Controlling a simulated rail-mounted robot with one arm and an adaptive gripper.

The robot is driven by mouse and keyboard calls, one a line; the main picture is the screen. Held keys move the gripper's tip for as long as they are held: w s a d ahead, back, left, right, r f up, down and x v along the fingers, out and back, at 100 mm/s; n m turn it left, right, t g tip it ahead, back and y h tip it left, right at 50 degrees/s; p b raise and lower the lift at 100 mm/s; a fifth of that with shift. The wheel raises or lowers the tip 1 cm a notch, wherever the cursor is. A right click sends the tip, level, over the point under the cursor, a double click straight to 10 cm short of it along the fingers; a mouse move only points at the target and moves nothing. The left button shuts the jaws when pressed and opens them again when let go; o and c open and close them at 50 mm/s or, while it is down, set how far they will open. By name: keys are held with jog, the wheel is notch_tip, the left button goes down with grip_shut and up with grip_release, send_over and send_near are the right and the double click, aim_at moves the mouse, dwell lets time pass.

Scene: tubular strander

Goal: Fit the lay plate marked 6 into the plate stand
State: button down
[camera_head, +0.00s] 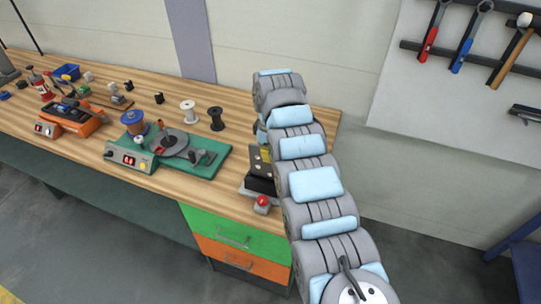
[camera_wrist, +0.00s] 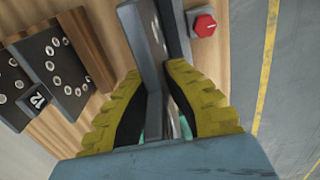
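My gripper (camera_wrist: 154,82) has yellow ridged fingers closed on both sides of a dark grey plate (camera_wrist: 148,45), seen nearly edge-on in the wrist view. Its number is not readable. A dark grey upright part with holes (camera_wrist: 176,30) stands close beyond it; I cannot tell whether the two touch. In the head view a dark holed plate (camera_head: 254,158) shows beside my arm, just above a black block on a grey base (camera_head: 260,185), perhaps the plate stand. My arm hides most of the gripper there. I cannot tell whether the plate is seated.
A red button (camera_wrist: 203,24) lies to the right of the plate; it also shows in the head view (camera_head: 262,202). Dark holed plates (camera_wrist: 62,68) stand at left, by a tag marked 12 (camera_wrist: 38,98). A green-based machine (camera_head: 195,160) and black spool (camera_head: 216,118) are left of my arm.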

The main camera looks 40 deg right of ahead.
aim_at(271, 178)
jog(key=shift+f+b, duration=0.4)
jog(key=shift+f, duration=2.7)
jog(key=c, duration=1.2)
grip_release()
jog(key=shift+o, duration=0.2)
jog(key=shift+r, duration=0.1)
notch_tip(271, 178, up, 11)
jog(key=shift+w+f, duration=0.1)
jog(key=shift+r, duration=0.55)
